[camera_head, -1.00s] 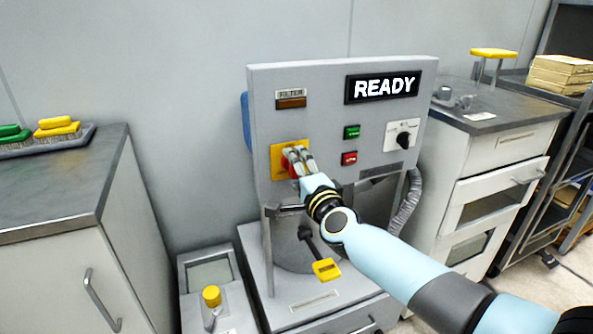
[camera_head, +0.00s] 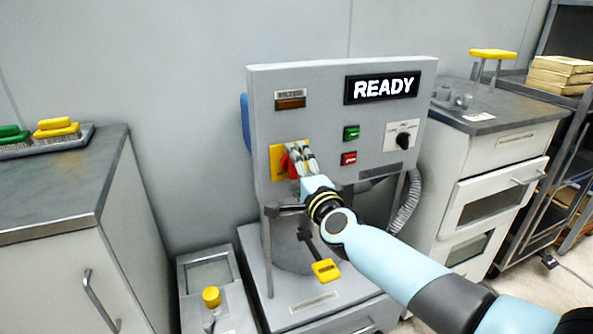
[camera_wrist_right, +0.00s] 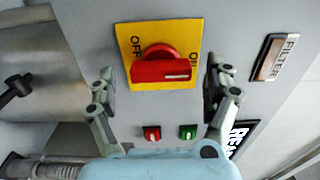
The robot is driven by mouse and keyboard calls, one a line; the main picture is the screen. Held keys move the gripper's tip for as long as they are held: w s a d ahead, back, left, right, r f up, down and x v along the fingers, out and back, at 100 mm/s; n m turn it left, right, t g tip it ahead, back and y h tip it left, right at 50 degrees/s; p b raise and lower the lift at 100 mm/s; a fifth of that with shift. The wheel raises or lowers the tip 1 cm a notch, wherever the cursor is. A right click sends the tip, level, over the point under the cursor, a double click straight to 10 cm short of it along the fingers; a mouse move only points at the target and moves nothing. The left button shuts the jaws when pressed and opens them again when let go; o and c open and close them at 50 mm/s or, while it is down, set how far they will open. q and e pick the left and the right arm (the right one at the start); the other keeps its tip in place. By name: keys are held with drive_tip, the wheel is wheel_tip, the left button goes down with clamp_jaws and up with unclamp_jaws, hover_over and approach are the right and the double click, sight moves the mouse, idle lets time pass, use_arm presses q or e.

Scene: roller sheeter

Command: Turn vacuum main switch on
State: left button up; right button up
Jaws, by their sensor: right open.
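The main switch is a red rotary handle (camera_head: 284,163) on a yellow plate (camera_head: 276,151) at the left of the grey machine panel (camera_head: 325,110). In the right wrist view the red handle (camera_wrist_right: 162,70) lies horizontal across the yellow plate (camera_wrist_right: 182,38), with "OFF" lettering at the plate's left edge. My right gripper (camera_head: 297,150) is in front of the plate, partly hiding it in the head view. In the wrist view its two open fingers (camera_wrist_right: 163,85) stand on either side of the plate, apart from the handle. My left gripper is out of view.
The display (camera_head: 383,87) reads READY. Green (camera_head: 351,133) and red (camera_head: 349,158) buttons and a black selector knob (camera_head: 402,141) sit right of the switch. A yellow-ended lever (camera_head: 326,270) is below my right arm. Cabinets stand on both sides.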

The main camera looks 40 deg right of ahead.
drive_tip(key=v, duration=1.2)
idle(0.6)
drive_tip(key=s+a+f+n+g+y, duration=0.1)
drive_tip(key=s+f+n+g, duration=0.3)
drive_tip(key=f, duration=0.7)
drive_tip(key=s+a+f+n+g+y, duration=0.1)
drive_tip(key=s+f+n, duration=0.2)
drive_tip(key=s+f, duration=0.55)
drive_tip(key=s+a+f+n+g+y, duration=0.1)
drive_tip(key=s+f+n+g, duration=0.25)
drive_tip(key=f, duration=0.85)
drive_tip(key=s+f+n+g, duration=0.4)
drive_tip(key=s+f+n, duration=0.1)
drive_tip(key=s, duration=0.8)
drive_tip(key=s+f+n+g, duration=0.4)
drive_tip(key=s+f, duration=0.4)
drive_tip(key=s, duration=0.6)
drive_tip(key=shift+d+f+n+b, duration=0.2)
drive_tip(key=shift+d+n+b, duration=0.2)
drive_tip(key=shift+n, duration=0.35)
